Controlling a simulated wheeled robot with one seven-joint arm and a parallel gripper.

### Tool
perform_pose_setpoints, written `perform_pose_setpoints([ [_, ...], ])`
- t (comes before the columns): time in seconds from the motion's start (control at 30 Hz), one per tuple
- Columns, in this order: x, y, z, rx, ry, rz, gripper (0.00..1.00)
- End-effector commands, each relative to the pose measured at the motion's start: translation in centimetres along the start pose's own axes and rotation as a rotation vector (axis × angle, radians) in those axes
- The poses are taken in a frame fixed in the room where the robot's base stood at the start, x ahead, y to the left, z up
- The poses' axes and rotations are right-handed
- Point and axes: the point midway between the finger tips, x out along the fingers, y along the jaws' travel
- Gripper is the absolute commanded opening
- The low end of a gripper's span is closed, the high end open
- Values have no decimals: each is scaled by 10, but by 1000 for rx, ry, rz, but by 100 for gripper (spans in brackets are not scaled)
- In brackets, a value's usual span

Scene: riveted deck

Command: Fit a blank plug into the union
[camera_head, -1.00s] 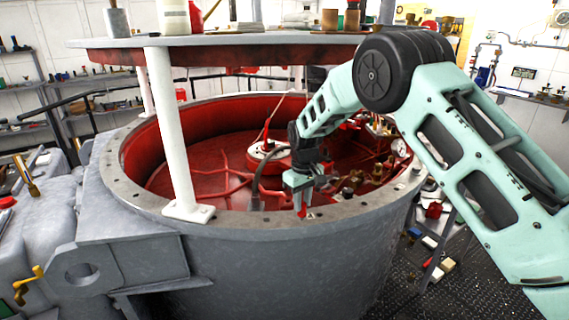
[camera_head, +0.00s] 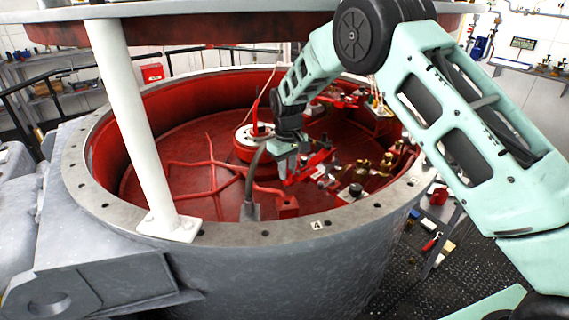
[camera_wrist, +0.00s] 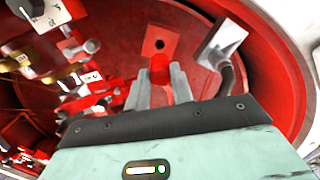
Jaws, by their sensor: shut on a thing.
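My gripper (camera_head: 284,172) is over the red floor of the round pit. In the wrist view its two grey fingers (camera_wrist: 158,78) close on a small red piece (camera_wrist: 160,68), which may be the blank plug; its full shape is hidden. Beyond the fingertips is a red block with a dark hole (camera_wrist: 160,43), apart from the held piece; it also shows in the head view (camera_head: 288,205). I cannot tell whether this block is the union. Several brass fittings (camera_head: 385,165) lie to the right of the gripper.
A grey block with a hose (camera_wrist: 222,42) stands beside the red block. The pit's grey bolted rim (camera_head: 345,215) and a white post (camera_head: 135,130) are nearby obstacles. Red pipes (camera_head: 212,165) branch over the floor. A black-knobbed dial (camera_wrist: 28,8) shows at the wrist view's upper left.

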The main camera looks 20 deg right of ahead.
Motion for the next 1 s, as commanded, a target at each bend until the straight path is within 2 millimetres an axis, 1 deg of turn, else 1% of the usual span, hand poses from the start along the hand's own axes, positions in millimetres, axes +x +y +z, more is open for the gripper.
perform_pose_setpoints([
  [0.13, 2, 0, 0, 0, 0, 0, 0],
  [0.27, 8, 0, 0, 0, 0, 0, 0],
  [0.7, 47, 0, 0, 0, 0, -1, 0],
  [0.83, 52, 0, 0, 0, 0, -1, 0],
  [1.0, 52, 0, 0, 0, 1, -1, 0],
])
